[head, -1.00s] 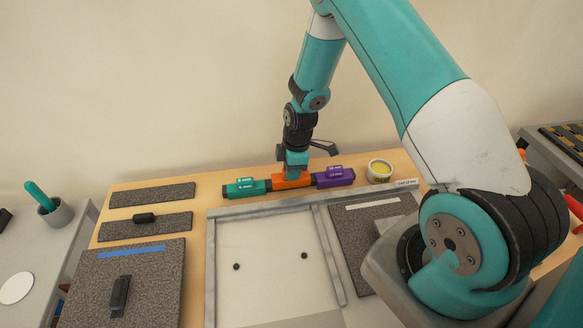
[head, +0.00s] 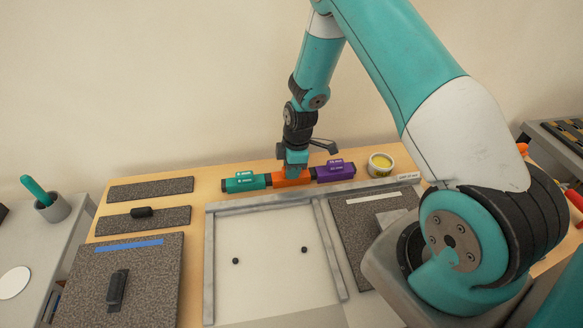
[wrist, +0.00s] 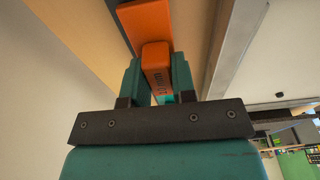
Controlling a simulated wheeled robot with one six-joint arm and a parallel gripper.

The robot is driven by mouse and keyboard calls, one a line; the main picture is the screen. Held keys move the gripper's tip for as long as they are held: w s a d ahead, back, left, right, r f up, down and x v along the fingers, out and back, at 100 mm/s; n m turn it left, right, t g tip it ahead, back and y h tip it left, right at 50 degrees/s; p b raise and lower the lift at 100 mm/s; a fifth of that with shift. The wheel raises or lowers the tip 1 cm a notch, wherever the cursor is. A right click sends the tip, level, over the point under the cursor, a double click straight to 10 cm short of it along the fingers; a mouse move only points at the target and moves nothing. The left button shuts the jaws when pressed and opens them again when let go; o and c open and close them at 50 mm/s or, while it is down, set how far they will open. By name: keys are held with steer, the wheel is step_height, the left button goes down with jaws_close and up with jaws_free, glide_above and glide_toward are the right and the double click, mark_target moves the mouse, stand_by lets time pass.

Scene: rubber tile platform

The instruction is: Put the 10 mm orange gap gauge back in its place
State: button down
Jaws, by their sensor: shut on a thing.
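The orange gap gauge (head: 291,180) stands in the row at the back of the table, between the teal gauge (head: 244,182) on its left and the purple gauge (head: 335,171) on its right. My gripper (head: 293,170) is above it, pointing down. In the wrist view my gripper (wrist: 158,80) is shut on the raised grip of the orange gauge (wrist: 147,22), with a finger on each side. A partly readable "mm" label shows on the grip. Whether the gauge's underside is fully seated cannot be told.
A grey frame (head: 210,262) encloses a pale panel in front of the gauges. A yellow-filled tub (head: 381,163) stands right of the purple gauge. Speckled tiles (head: 150,190) lie at left, with another speckled tile (head: 372,232) at right.

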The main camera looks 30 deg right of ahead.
steer(key=c, duration=0.8)
jaws_free()
steer(key=shift+c, duration=0.2)
step_height(320, 180, up, 17)
steer(key=d+b, duration=0.2)
steer(key=shift+s+r, duration=0.15)
steer(key=shift+s, duration=0.25)
steer(key=shift+a, duration=0.1)
steer(key=s+a+r+m+y, duration=0.1)
steer(key=s+a+r+m, duration=0.1)
steer(key=s+a+r, duration=0.8)
steer(key=s+a+r+m+y, duration=0.1)
steer(key=s+a+m, duration=0.1)
steer(key=s+a, duration=0.3)
steer(key=s+a+r+m+y, duration=0.1)
steer(key=s+a, duration=0.4)
steer(key=s, duration=0.5)
steer(key=shift+r+m+g, duration=0.3)
steer(key=shift+r+m, duration=0.1)
steer(key=shift+m, duration=0.3)
